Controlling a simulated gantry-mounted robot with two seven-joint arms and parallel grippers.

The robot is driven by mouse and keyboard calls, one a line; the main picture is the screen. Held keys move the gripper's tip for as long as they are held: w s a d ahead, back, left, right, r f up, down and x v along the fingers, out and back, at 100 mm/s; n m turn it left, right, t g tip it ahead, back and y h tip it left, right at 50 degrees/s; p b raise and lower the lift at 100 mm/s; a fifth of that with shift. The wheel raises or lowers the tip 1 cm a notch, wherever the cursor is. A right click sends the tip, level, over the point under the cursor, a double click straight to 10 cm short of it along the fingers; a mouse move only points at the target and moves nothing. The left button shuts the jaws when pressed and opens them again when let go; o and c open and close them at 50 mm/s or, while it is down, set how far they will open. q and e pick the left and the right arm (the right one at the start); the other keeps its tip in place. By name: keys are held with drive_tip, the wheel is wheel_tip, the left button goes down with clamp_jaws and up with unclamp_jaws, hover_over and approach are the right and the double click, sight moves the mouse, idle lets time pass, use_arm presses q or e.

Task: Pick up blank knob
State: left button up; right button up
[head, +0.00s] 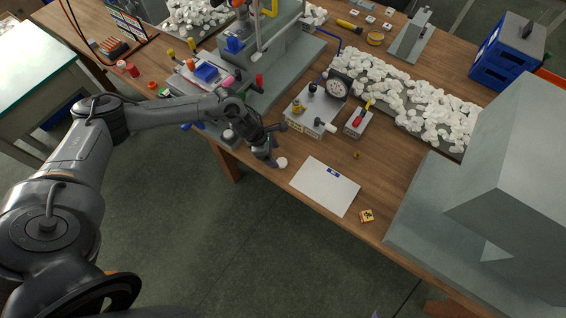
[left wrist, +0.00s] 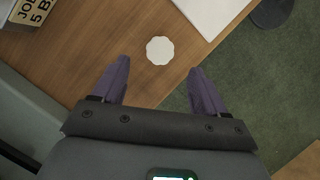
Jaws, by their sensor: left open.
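A white blank knob (head: 282,162) lies alone on the wooden table near its front edge, left of a white sheet. In the left wrist view the knob (left wrist: 160,50) shows as a round white piece with a scalloped rim, flat on the wood. My left gripper (head: 272,162) is just beside the knob in the head view. In the left wrist view its two purple fingers (left wrist: 160,80) are spread apart and empty, with the knob just beyond the tips, between their lines. My right gripper is not in view.
The white sheet (head: 325,186) with a blue mark lies right of the knob. A grey box with a dial gauge (head: 337,88) stands behind. A tray (head: 457,145) holds many white knobs. A small yellow label (head: 366,216) lies near the front edge. A big grey machine (head: 510,170) fills the right.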

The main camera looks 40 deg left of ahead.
sight(282, 162)
use_arm(q)
drive_tip(key=shift+x, duration=2.95)
drive_tip(key=shift+d+r, duration=0.1)
drive_tip(key=shift+c, duration=0.3)
drive_tip(key=c, duration=1.1)
drive_tip(key=shift+r, duration=0.1)
